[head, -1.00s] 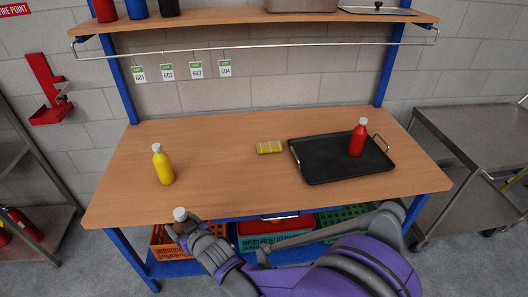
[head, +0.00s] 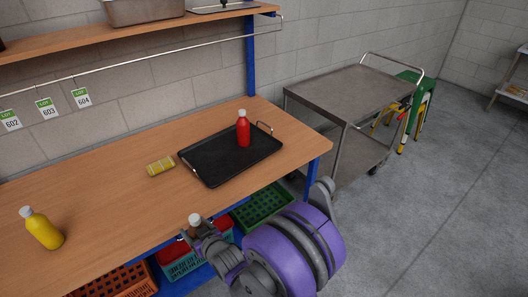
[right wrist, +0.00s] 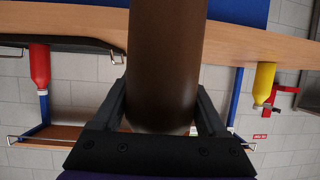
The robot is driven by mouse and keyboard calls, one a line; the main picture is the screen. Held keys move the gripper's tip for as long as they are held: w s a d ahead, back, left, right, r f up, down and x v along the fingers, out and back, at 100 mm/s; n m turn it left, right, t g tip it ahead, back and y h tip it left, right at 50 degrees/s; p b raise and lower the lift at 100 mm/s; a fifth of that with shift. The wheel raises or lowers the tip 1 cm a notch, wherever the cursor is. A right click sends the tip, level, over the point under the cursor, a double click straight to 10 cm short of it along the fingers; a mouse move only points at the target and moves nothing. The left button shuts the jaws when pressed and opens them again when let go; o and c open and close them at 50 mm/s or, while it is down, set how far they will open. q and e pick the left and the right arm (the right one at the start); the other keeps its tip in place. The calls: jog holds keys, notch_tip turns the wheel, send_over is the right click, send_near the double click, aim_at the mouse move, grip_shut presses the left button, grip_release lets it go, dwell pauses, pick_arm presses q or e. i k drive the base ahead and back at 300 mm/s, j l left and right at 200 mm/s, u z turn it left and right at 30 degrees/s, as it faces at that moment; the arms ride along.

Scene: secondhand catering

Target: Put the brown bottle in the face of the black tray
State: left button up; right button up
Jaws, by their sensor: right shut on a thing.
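The black tray (head: 215,168) lies on the wooden table, with a red bottle (head: 243,130) standing on it near its right far side. My right gripper (head: 194,233) is in front of the table's front edge, shut on the brown bottle. The bottle's white cap (head: 194,219) shows above the fingers in the head view. In the right wrist view the brown bottle (right wrist: 162,60) fills the middle, between the two fingers of my right gripper (right wrist: 163,110). The tray's edge (right wrist: 60,42) shows at the left there. My left gripper is not in view.
A yellow bottle (head: 42,229) stands on the table (head: 110,205) at the left. A yellow sponge-like block (head: 160,166) lies left of the tray. Crates (head: 262,207) sit below the table. A metal trolley (head: 350,92) stands to the right.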

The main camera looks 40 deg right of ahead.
aim_at(217, 158)
jog(key=i+z, duration=0.15)
jog(key=z, duration=1.15)
jog(key=j, duration=0.1)
